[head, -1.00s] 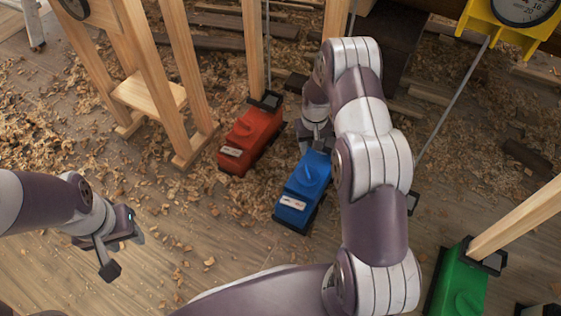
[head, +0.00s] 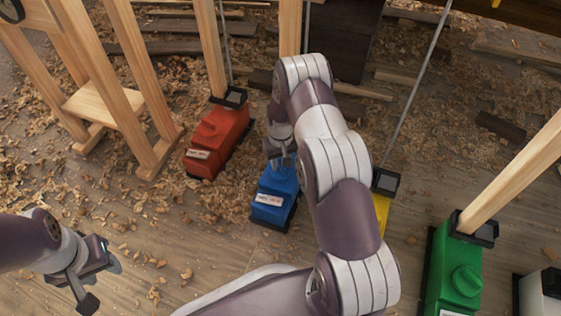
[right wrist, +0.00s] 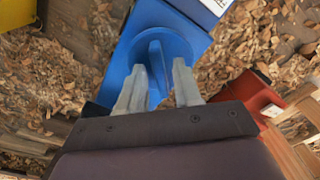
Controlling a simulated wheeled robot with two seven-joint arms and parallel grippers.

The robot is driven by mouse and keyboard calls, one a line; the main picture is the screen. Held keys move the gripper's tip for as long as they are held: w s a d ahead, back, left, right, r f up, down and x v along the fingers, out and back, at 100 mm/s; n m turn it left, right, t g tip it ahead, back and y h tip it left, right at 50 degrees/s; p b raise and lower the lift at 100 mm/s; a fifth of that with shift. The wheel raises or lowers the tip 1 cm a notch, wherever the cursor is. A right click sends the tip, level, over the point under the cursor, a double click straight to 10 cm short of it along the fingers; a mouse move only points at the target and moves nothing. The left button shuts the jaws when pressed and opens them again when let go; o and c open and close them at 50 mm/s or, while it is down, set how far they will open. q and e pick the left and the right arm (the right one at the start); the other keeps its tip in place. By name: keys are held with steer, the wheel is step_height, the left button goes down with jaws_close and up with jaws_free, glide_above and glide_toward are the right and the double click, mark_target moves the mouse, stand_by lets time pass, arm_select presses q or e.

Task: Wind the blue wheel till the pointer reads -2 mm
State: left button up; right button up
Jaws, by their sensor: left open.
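The blue jack box (head: 275,200) stands on the floor in the middle of the head view, with a white label on its near end. Its blue wheel (right wrist: 158,48), a round disc with a raised fin, shows in the right wrist view. My right gripper (right wrist: 159,84) is open, with its two fingers apart on either side of the fin; I cannot tell whether they touch it. In the head view my right gripper (head: 283,160) is partly hidden by my arm. My left gripper (head: 97,282) is open and empty at lower left. No readable pointer or scale shows.
A red box (head: 217,140) stands left of the blue one. A yellow box (head: 381,213) is mostly behind my right arm; a green box (head: 454,270) is at right. Wooden props and a stand with a partly cut-off dial (head: 12,10) rise at left. Shavings cover the floor.

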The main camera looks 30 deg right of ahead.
jaws_close()
steer(key=shift+r+m+p, duration=0.2)
steer(key=shift+m+p, duration=0.4)
steer(key=shift+p, duration=0.2)
steer(key=shift+m+p, duration=0.7)
steer(key=shift+p, duration=0.1)
steer(key=shift+m+p, duration=0.8)
steer(key=shift+m, duration=0.3)
steer(key=shift+f+m+p, duration=0.15)
steer(key=shift+m+p, duration=0.5)
steer(key=shift+m, duration=0.55)
